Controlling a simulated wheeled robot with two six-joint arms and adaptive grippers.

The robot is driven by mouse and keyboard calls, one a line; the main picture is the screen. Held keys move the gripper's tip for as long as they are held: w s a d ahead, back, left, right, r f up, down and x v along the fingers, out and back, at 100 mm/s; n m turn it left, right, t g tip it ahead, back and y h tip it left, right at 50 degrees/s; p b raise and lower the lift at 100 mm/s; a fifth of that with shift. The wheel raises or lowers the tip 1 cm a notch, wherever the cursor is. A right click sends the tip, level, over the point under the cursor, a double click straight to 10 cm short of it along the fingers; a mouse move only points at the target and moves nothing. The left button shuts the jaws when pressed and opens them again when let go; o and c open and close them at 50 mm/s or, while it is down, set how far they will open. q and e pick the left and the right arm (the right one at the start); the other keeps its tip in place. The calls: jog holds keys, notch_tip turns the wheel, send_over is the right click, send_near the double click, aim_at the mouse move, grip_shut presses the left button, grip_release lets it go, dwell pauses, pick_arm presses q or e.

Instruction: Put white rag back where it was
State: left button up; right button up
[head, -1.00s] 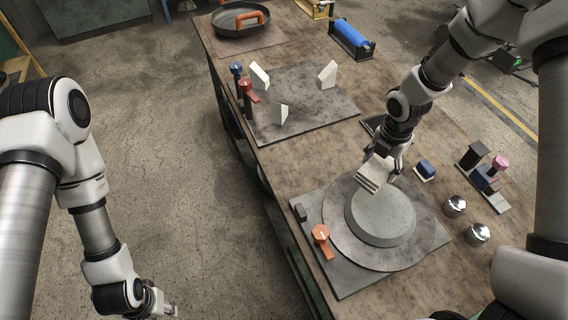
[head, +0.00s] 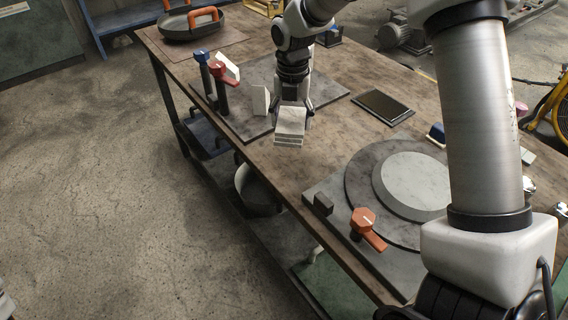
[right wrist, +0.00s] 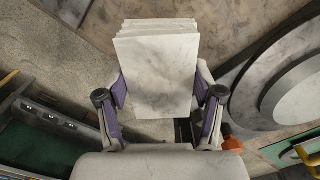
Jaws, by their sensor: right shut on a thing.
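The white rag, a folded block-like stack (head: 290,122), is held in my right gripper (head: 293,106). In the right wrist view the rag (right wrist: 157,75) sits between the two fingers, which press on its sides. The gripper hangs near the table's long left edge, by the near corner of the grey fixture plate. Whether the rag touches anything below cannot be told. A flat dark tray (head: 384,106) lies empty on the table to the right of the gripper. My left gripper is out of view.
The round turntable (head: 363,190) with a pale disc (head: 415,184) and an orange knob (head: 367,228) stands nearer. Blue (head: 202,56) and red (head: 221,71) knobs on posts rise left of the gripper. A pan (head: 190,24) is at the far end. Bare wood lies around the tray.

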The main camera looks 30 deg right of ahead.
aim_at(290, 118)
notch_tip(290, 118, down, 9)
jog(key=shift+a+r+p, duration=0.1)
jog(key=shift+r+p, duration=0.05)
jog(key=shift+p, duration=0.2)
jog(key=o, duration=1.1)
notch_tip(290, 118, up, 12)
jog(key=shift+r+b, duration=0.1)
jog(key=shift+b, duration=0.35)
